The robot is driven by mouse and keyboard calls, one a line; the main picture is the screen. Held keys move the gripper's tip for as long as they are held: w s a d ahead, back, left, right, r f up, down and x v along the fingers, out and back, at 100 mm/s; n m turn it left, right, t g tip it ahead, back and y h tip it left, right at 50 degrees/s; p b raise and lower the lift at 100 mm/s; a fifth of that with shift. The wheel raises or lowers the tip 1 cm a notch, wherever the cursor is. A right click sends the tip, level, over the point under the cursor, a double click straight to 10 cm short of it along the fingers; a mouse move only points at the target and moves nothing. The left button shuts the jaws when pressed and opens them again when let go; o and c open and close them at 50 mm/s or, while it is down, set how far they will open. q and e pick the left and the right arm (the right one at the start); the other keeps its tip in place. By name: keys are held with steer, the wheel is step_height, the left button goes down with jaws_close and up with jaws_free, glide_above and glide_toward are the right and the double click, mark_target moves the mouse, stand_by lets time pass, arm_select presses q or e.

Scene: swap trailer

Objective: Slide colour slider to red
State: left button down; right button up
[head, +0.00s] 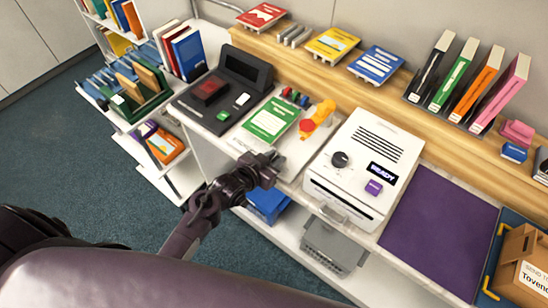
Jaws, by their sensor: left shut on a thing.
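My left gripper (268,168) is at the front edge of the white counter, just left of the white machine (366,168). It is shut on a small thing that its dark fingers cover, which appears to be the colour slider. The slider's track, its colour marks and its setting cannot be made out. The white machine has a dark knob, a display reading READY and a purple button. My right gripper is not in view.
A green card (270,120) lies behind the gripper, beside an orange-and-red object (317,117). A dark terminal (222,88) stands to the left. A purple mat (438,234) lies right of the machine. Red, yellow and blue cards lie on the wooden ledge (400,100).

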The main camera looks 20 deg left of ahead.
arm_select(q)
steer(key=a, duration=0.1)
steer(key=w+a, duration=0.1)
steer(key=a, duration=0.1)
steer(key=shift+w+a, duration=0.1)
steer(key=shift+a, duration=0.05)
steer(key=c, duration=1.5)
jaws_free()
steer(key=shift+c, duration=0.2)
steer(key=o, duration=0.3)
steer(key=shift+o, duration=0.2)
steer(key=shift+s+a, duration=0.1)
steer(key=shift+s, duration=0.25)
steer(key=v, duration=0.7)
steer(key=shift+r+b, duration=0.2)
steer(key=shift+b, duration=0.25)
steer(key=shift+a+f, duration=0.1)
